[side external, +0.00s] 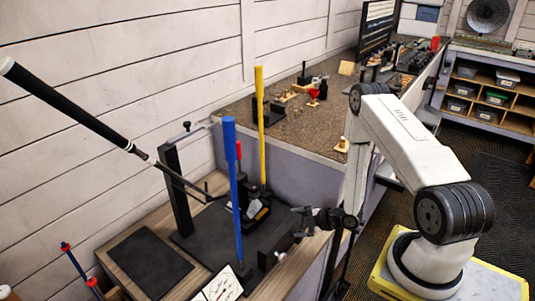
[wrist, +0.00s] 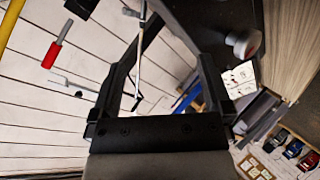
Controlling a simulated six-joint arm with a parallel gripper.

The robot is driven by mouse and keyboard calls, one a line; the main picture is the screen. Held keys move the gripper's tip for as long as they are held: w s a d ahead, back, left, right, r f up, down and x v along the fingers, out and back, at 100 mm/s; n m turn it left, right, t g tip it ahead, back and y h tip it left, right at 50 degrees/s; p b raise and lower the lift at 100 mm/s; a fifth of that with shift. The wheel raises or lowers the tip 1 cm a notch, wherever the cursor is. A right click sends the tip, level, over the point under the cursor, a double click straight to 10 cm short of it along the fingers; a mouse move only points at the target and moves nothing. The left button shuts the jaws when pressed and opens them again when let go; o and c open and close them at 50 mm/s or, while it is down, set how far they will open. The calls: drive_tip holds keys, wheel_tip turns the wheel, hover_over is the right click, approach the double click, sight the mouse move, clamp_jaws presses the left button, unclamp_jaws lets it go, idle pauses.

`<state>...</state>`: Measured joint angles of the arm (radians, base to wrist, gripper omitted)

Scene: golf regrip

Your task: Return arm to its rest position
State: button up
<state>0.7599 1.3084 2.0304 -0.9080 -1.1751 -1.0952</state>
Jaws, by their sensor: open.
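My gripper (side external: 300,218) is open and empty. It hangs low, just right of the clamp stand, at the end of my white arm. In the wrist view its dark jaws (wrist: 165,35) show with the shaft and wall behind them. A golf club with a black grip (side external: 70,108) slants down from the upper left, its shaft (side external: 180,180) passing the black post. A blue upright stick (side external: 233,185) and a yellow upright stick (side external: 261,120) stand between the club and my gripper.
A black stand (side external: 178,190) and a dark mat (side external: 148,262) sit on the wooden bench (side external: 115,240). A speckled worktop (side external: 225,108) with small tools and parts lies behind. Shelves with bins (side external: 490,85) stand at the far right. Open floor (side external: 500,170) lies right of my arm.

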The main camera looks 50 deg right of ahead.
drive_tip(key=w+a+r+m+g+h, duration=0.2)
drive_tip(key=r+m+g, duration=0.1)
drive_tip(key=r, duration=0.4)
drive_tip(key=w+a+r+m+g+h, duration=0.1)
drive_tip(key=w+a+r+m+g, duration=0.15)
drive_tip(key=r, duration=0.35)
drive_tip(key=s+a+r+m+g, duration=0.3)
drive_tip(key=s+a+r+m, duration=0.4)
drive_tip(key=s+a+r, duration=0.4)
drive_tip(key=shift+s+r+m+g, duration=0.15)
drive_tip(key=shift+r+m+g, duration=0.2)
drive_tip(key=shift+r, duration=0.05)
